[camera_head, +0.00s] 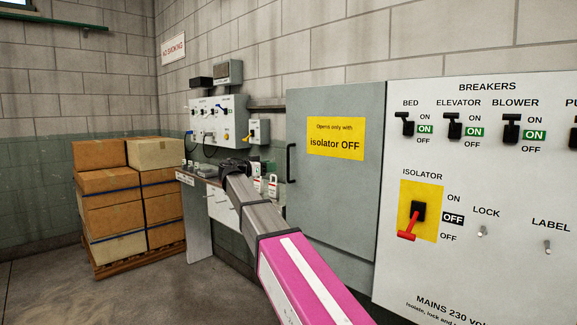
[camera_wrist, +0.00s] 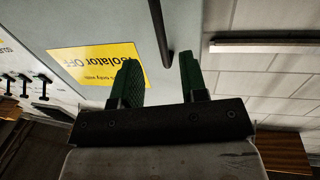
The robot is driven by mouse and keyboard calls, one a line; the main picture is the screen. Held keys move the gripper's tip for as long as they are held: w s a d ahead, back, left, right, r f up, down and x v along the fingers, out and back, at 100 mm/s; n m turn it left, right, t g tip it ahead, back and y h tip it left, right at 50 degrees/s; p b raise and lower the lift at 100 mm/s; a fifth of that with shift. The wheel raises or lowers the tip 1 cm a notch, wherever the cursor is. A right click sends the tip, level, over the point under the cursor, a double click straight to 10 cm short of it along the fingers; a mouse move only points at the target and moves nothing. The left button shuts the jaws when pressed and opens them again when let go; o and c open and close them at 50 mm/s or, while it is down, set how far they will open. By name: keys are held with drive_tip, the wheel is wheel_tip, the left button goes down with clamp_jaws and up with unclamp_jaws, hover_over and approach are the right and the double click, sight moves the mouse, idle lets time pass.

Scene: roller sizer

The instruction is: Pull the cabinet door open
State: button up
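The grey-green cabinet door (camera_head: 335,195) looks shut and carries a yellow "isolator OFF" label (camera_head: 336,138). Its black bar handle (camera_head: 290,163) runs upright near the left edge. My gripper (camera_head: 235,166) is left of the handle in the head view, with a gap between them in the picture. In the wrist view my gripper (camera_wrist: 158,75) has its two green fingers spread with nothing held. The handle (camera_wrist: 160,30) shows between and beyond the fingertips; I cannot tell its depth. The label (camera_wrist: 100,65) shows upside down behind the left finger.
Right of the door, the breaker panel (camera_head: 480,195) has a red isolator lever (camera_head: 408,228) pointing down, with OFF highlighted. A bench (camera_head: 195,172) with padlocks (camera_head: 272,187) stands behind my arm. Stacked cartons (camera_head: 110,205) are on a pallet at left. Floor between is clear.

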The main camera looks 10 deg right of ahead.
hover_over(288, 179)
drive_tip(key=shift+w+d, duration=0.2)
drive_tip(key=shift+w, duration=0.2)
drive_tip(key=shift+c, duration=0.3)
clamp_jaws()
